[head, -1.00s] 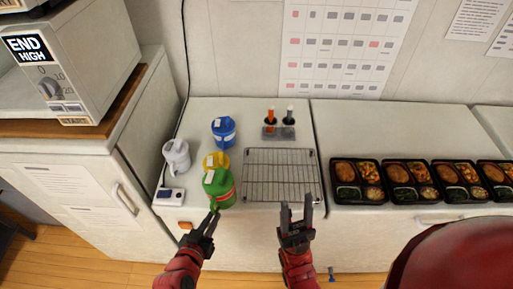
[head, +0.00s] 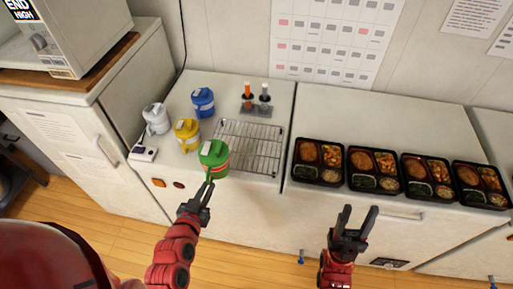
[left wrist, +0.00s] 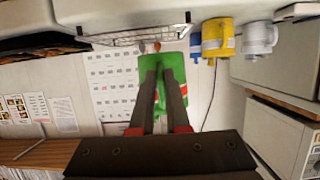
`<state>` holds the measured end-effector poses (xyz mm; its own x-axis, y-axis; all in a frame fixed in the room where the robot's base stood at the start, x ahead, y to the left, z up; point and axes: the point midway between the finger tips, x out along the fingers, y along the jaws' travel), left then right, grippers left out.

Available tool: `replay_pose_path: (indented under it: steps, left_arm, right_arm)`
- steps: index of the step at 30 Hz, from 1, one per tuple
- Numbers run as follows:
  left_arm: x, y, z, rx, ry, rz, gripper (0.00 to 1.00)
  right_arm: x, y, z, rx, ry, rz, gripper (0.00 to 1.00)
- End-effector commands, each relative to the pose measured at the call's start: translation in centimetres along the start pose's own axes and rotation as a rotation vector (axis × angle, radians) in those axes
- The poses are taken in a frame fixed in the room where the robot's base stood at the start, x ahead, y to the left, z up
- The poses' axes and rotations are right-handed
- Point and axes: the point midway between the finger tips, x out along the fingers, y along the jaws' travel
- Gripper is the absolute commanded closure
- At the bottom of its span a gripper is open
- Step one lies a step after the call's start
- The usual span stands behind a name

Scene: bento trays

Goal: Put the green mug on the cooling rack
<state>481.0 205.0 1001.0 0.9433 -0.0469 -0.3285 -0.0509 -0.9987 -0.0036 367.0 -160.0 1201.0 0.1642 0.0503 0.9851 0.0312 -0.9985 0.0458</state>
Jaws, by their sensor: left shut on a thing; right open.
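In the left wrist view the mug (left wrist: 176,68) sits between the two fingers and looks raised off the counter. The mug is at the counter's front edge, in front and to the left of the wire cooling rack (head: 262,132). The rack is empty and also shows in the left wrist view (left wrist: 140,37). My right gripper (head: 358,212) is open and empty, low in front of the counter.
A yellow mug (head: 187,134), a blue mug (head: 203,102) and a white mug (head: 156,118) stand left of the rack. A holder with two tools (head: 255,108) is behind it. Several bento trays (head: 318,182) line the right. A small device (head: 143,153) sits at the left edge.

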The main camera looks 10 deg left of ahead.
Motion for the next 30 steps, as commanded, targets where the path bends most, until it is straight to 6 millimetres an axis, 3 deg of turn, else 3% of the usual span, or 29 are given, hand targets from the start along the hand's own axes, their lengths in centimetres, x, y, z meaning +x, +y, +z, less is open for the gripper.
replay_pose_path:
  steps: [5, 12, 19, 21, 30]
  left_arm:
    - [2.1, -0.5, -0.5, 0.002, 0.017, -0.009, 1.0]
    - [7.2, -0.7, -1.4, 0.001, 0.018, -0.009, 1.0]
    - [10.8, -0.8, -2.3, -0.002, 0.018, -0.009, 1.0]
    - [11.6, -0.9, -3.7, -0.003, 0.009, -0.009, 1.0]
    - [15.2, -1.1, -4.1, -0.002, 0.005, -0.009, 1.0]
  right_arm:
    - [-1.8, -0.1, 0.3, 0.0, 0.0, 0.0, 0.52]
    - [-6.1, -0.3, 1.0, 0.0, 0.0, 0.0, 0.52]
    - [-9.9, -0.5, 1.7, 0.0, 0.0, 0.0, 0.52]
    - [-7.7, -0.4, 1.3, 0.0, 0.0, 0.0, 0.52]
    - [-6.5, -0.3, 1.1, 0.0, 0.0, 0.0, 0.52]
